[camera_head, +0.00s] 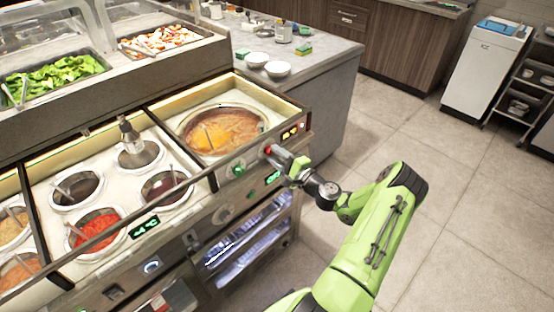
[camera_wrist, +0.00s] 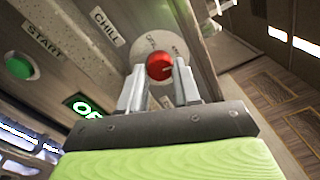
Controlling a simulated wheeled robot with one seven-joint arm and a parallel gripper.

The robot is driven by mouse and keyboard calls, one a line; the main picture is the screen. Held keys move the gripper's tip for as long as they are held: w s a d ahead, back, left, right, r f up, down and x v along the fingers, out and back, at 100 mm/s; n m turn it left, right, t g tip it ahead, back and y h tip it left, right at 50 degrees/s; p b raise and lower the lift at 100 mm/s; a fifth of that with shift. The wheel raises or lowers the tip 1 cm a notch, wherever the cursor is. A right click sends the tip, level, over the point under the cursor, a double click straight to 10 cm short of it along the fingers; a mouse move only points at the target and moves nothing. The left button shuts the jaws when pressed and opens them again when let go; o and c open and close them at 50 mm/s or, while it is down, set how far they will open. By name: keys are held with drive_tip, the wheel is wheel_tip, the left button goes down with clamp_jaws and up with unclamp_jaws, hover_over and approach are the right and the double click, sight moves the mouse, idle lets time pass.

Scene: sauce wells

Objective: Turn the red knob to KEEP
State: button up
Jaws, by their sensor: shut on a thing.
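The red knob (camera_wrist: 158,65) sits on a round pale dial plate on the metal front panel. My gripper (camera_wrist: 161,85) is shut on the knob, one finger at each side, seen in the wrist view. Small lettering rings the knob, but the finger and the angle make it too unclear to read which mark the knob points at. In the head view the red knob (camera_head: 267,149) shows as a small red spot at the tip of my gripper (camera_head: 274,153), on the counter's front below the soup well.
A green button (camera_wrist: 18,67) by a START label and a CHILL label (camera_wrist: 105,24) are near the knob. A green-lit display (camera_wrist: 88,107), partly hidden, begins "OF". The soup well (camera_head: 222,130) lies behind the panel. Open floor (camera_head: 400,130) lies to the right.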

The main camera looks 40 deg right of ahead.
drive_tip(key=shift+n, duration=0.7)
drive_tip(key=shift+b, duration=0.35)
drive_tip(key=o, duration=1.1)
drive_tip(key=shift+c, duration=0.2)
drive_tip(key=s+p, duration=0.2)
drive_tip(key=s, duration=1.3)
drive_tip(key=shift+s+d+f, duration=0.15)
drive_tip(key=shift+s+f, duration=0.2)
drive_tip(key=shift+s, duration=0.05)
